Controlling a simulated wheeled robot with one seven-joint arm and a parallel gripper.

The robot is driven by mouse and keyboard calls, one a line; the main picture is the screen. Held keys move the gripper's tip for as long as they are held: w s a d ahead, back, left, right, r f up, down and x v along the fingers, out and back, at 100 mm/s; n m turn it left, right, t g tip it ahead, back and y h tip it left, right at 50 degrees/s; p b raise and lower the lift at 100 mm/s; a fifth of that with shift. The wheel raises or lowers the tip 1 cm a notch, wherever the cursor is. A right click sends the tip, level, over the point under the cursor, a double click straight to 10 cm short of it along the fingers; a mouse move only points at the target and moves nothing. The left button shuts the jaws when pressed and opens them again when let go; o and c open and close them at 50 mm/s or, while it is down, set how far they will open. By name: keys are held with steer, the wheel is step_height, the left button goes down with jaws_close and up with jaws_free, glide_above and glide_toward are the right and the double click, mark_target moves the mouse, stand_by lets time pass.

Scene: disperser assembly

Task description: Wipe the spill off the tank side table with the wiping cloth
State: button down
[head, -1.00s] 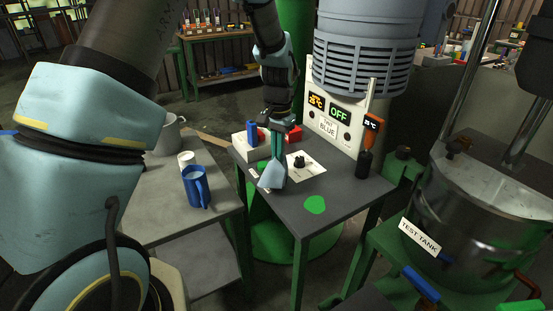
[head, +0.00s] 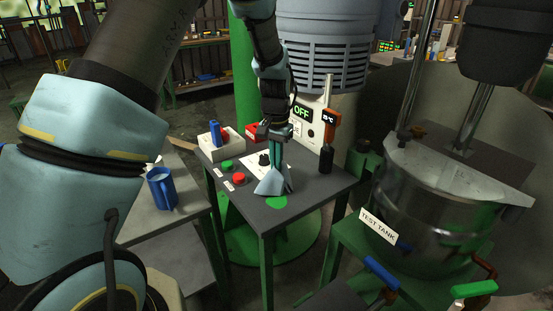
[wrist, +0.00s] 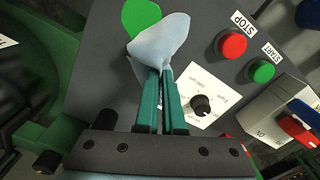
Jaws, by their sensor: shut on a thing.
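My gripper (head: 274,168) is shut on the light blue wiping cloth (head: 272,185), which hangs bunched and flared from the fingertips. The green spill (head: 277,202) is a flat patch near the front of the dark grey side table (head: 318,184). In the head view the cloth covers the back part of the spill. In the wrist view the cloth (wrist: 160,45) overlaps one edge of the spill (wrist: 140,16), ahead of my gripper (wrist: 160,75). I cannot tell whether the cloth touches the tabletop.
A blue mug (head: 161,190) stands on the left table. The test tank (head: 425,215) stands to the right.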

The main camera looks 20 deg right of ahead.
mark_target(276, 186)
step_height(276, 186, down, 3)
steer(key=shift+f+b, duration=0.2)
steer(key=shift+b, duration=0.6)
steer(key=shift+r, duration=0.1)
jaws_free()
steer(key=shift+f+b, duration=0.55)
steer(key=shift+f, duration=0.55)
jaws_close()
steer(key=shift+r+p, duration=0.45)
steer(key=shift+p, duration=0.15)
stand_by(0.6)
